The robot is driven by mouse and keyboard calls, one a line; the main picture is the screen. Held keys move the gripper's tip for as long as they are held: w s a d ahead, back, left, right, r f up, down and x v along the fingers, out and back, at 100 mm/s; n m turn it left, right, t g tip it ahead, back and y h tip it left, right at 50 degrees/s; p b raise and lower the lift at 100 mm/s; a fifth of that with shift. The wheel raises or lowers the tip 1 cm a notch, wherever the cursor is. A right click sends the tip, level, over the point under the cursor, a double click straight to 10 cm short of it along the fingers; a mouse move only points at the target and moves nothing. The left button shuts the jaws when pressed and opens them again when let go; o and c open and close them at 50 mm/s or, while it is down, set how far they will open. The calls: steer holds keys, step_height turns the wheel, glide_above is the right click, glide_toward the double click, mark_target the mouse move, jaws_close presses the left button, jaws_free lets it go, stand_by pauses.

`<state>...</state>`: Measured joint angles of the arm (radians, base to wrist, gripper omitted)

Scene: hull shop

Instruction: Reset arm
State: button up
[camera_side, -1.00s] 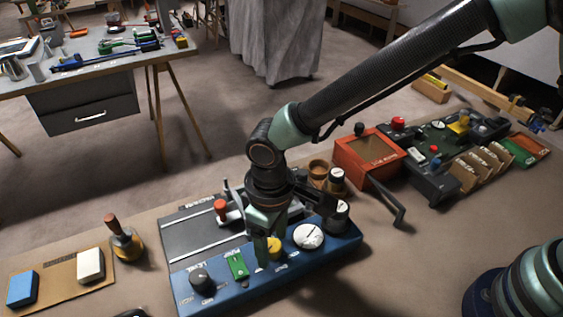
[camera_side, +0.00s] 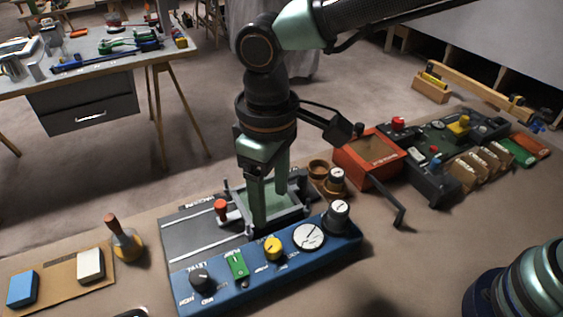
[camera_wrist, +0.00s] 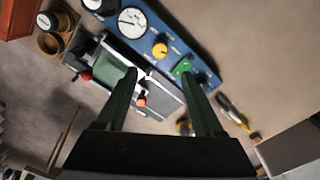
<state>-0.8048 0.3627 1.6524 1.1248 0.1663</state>
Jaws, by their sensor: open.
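My gripper (camera_side: 267,212) points down over the blue control panel (camera_side: 215,288) in the side view, with its two green fingers apart and nothing seen between them. The fingertips are in front of the grey tray part of the panel; whether they touch it I cannot tell. In the wrist view my gripper (camera_wrist: 165,85) is open, its fingers reaching toward the panel (camera_wrist: 190,45). The panel carries a yellow knob (camera_side: 273,248), a green switch (camera_side: 237,265), a black knob (camera_side: 201,281), a white dial (camera_side: 309,237) and a red-topped lever (camera_side: 221,207).
An orange box (camera_side: 366,158) with a dark crank handle (camera_side: 398,212) stands right of the panel. Bare bench lies front right.

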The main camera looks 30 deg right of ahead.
steer(key=s+d+r+m+t, duration=0.1)
steer(key=d+r+m+t, duration=0.1)
steer(key=d, duration=1.3)
steer(key=d+r+m+t, duration=0.3)
steer(key=d+r+m, duration=0.2)
steer(key=d, duration=1.1)
steer(key=shift+s+d+r+t, duration=0.25)
steer(key=shift+s+d+t, duration=0.05)
steer(key=shift+s, duration=0.1)
